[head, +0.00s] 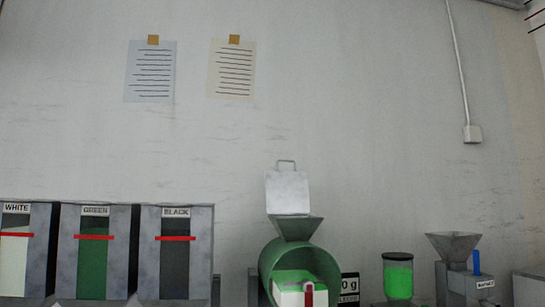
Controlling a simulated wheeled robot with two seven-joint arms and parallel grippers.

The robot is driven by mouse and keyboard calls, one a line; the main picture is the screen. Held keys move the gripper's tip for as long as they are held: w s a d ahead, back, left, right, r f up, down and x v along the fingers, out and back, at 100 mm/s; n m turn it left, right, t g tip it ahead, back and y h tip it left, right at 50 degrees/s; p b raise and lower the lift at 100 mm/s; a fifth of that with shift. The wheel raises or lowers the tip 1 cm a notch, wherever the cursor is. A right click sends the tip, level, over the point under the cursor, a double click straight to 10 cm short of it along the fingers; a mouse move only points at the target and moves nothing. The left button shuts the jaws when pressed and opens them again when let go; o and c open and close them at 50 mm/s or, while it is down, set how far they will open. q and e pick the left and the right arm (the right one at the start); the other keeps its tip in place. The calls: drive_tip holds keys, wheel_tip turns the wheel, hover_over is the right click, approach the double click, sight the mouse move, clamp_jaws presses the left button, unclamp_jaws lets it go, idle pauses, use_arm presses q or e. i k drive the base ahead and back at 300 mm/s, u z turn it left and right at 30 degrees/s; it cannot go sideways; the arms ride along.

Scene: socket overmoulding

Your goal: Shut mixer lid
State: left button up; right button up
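The mixer (266,262) is a green drum with a square funnel-shaped hopper (297,228) on top, at the lower middle of the head view. The mixer lid (288,192) is a pale grey plate with a wire handle on its upper edge. It stands nearly upright at the back of the hopper, so the hopper is open. A white box (288,298) with a green top and a red upright part is at the front of the drum; its bottom is cut off by the frame. Neither gripper shows.
Grey bins labelled WHITE (16,260), GREEN (94,262) and BLACK (174,265) stand at left. Right of the mixer are a dark scale display (349,287), a jar of green material (397,278) and a machine with a grey hopper (453,247). The wall behind carries two paper sheets.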

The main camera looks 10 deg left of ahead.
sight(287, 192)
drive_tip(key=u, duration=0.7)
drive_tip(key=i, duration=0.85)
drive_tip(key=z, duration=1.05)
